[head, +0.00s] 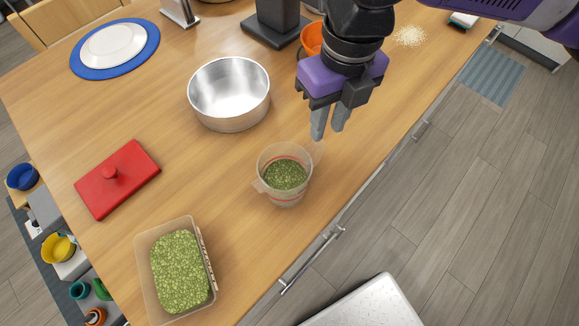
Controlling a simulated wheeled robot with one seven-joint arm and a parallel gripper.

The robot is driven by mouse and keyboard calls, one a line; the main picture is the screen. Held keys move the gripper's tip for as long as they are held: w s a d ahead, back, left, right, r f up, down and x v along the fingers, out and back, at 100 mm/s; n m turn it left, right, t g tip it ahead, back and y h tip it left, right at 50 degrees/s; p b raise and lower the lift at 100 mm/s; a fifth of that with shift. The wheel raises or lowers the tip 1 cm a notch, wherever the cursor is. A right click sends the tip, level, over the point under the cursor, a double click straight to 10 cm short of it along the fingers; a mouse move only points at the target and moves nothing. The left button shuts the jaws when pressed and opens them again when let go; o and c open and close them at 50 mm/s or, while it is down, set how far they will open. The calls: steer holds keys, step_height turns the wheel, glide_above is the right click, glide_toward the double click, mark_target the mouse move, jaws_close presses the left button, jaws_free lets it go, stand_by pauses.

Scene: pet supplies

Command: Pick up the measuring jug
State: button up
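The measuring jug (270,182) is clear plastic with red markings and stands upright on the wooden table near its front edge. Green pellets (287,175) lie inside it. Its handle points to the left and its spout to the upper right. My gripper (328,137) points down just above and to the right of the jug in the head view. Its two grey fingers are a little apart, with nothing visible between them. It looks clear of the jug, though the fingertips appear close to the spout.
A steel bowl (229,108) stands behind the jug. A red lid (118,179) lies at the left, and an open tub (210,258) of green pellets stands at the front. An orange bowl (312,38) is partly hidden behind my arm. Bare table surrounds the jug.

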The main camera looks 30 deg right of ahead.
mark_target(319, 148)
steer(key=shift+f+n, duration=0.3)
steer(key=shift+f, duration=0.1)
steer(key=shift+w+a+f, duration=0.1)
steer(key=shift+a+f, duration=0.1)
steer(key=shift+f, duration=1.6)
steer(key=shift+w+a+f, duration=0.1)
steer(key=shift+a+f, duration=0.05)
steer(key=shift+f, duration=1.6)
jaws_close()
